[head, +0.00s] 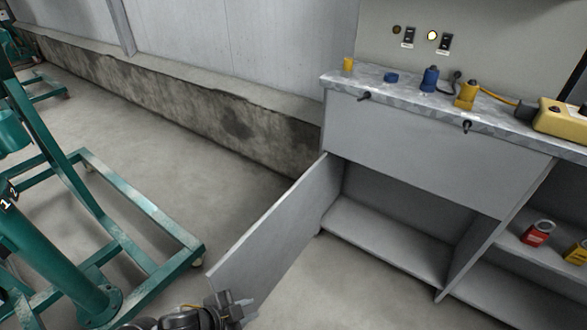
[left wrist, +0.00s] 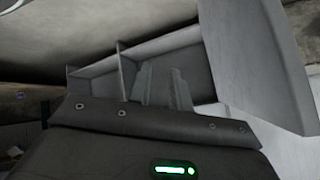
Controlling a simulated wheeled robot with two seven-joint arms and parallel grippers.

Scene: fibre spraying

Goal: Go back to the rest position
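My left gripper (head: 246,304) is at the bottom of the head view, by the lower edge of the open cabinet door (head: 275,235). I cannot tell whether it touches the door. In the left wrist view its two fingers (left wrist: 162,88) stand apart with nothing between them. Beyond them are what look like the cabinet's compartments, and a grey panel, probably the door (left wrist: 262,60), is at the right. My right gripper is not in view.
The grey cabinet (head: 425,145) has an open lower compartment. Its worktop (head: 405,90) carries blue and yellow items and a yellow box (head: 562,121). A green metal frame (head: 140,205) stands left. Floor between is clear.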

